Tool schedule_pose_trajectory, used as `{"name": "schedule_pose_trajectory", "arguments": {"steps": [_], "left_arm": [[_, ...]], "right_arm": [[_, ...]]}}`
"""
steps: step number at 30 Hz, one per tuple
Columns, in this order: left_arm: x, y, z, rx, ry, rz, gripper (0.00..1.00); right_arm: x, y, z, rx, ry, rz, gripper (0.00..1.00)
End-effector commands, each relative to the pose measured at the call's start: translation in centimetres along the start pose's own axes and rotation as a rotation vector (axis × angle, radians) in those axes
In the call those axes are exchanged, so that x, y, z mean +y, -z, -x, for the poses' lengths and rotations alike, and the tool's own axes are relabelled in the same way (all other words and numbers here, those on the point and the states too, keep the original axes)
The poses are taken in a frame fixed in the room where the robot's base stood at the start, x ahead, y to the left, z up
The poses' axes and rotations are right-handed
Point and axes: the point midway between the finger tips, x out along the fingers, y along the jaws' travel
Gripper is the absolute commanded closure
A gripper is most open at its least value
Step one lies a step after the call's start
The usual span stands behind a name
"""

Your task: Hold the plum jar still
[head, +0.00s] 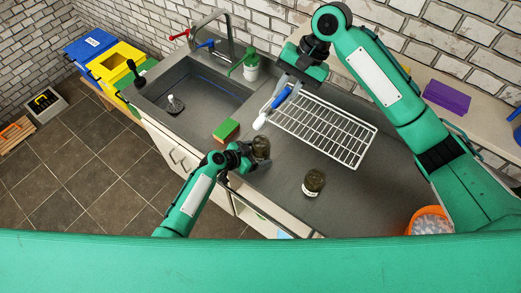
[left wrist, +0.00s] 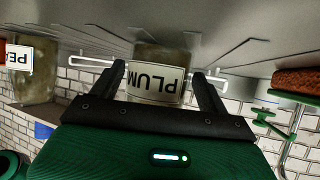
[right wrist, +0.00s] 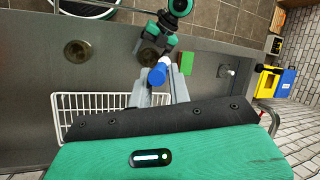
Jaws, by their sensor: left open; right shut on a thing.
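The plum jar (head: 261,147) stands on the grey counter near its front edge, beside my left gripper (head: 245,156). In the left wrist view its white PLUM label (left wrist: 155,82) appears upside down between the two spread fingers of my left gripper (left wrist: 155,90), which is open around the jar. My right gripper (head: 284,88) is shut on a blue and white tool (head: 279,99) above the counter, behind the jar. The tool's blue part (right wrist: 157,76) shows between the fingers in the right wrist view. The exact grip is partly hidden.
A second jar (head: 314,181) stands to the right on the counter. A white wire rack (head: 330,128) lies behind it. A green and brown sponge (head: 226,130) sits by the sink (head: 200,93). An orange bucket (head: 428,222) is at the right.

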Motion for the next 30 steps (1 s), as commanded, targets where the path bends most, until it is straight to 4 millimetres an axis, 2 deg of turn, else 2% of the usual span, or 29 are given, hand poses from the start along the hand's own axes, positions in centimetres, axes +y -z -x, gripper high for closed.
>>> {"name": "schedule_pose_trajectory", "arguments": {"steps": [10,14,28,29,30], "left_arm": [[0.06,-0.01,-0.33,0.000,-0.001,0.000,0.22],[0.06,-0.02,-0.32,0.000,-0.001,0.000,0.45],[0.05,-0.03,-0.31,-0.001,-0.001,0.000,0.45],[0.05,-0.03,-0.31,-0.001,-0.001,0.000,0.28],[0.05,-0.03,-0.31,-0.001,-0.001,0.000,0.21]], "right_arm": [[-0.01,0.00,0.01,0.000,0.000,0.000,1.00],[-0.01,0.00,0.01,0.000,0.000,0.000,1.00],[-0.01,0.00,0.01,0.000,0.000,0.000,1.00],[-0.01,0.00,0.01,0.000,0.000,0.000,1.00],[-0.01,0.00,0.01,0.000,0.000,0.000,1.00]]}}
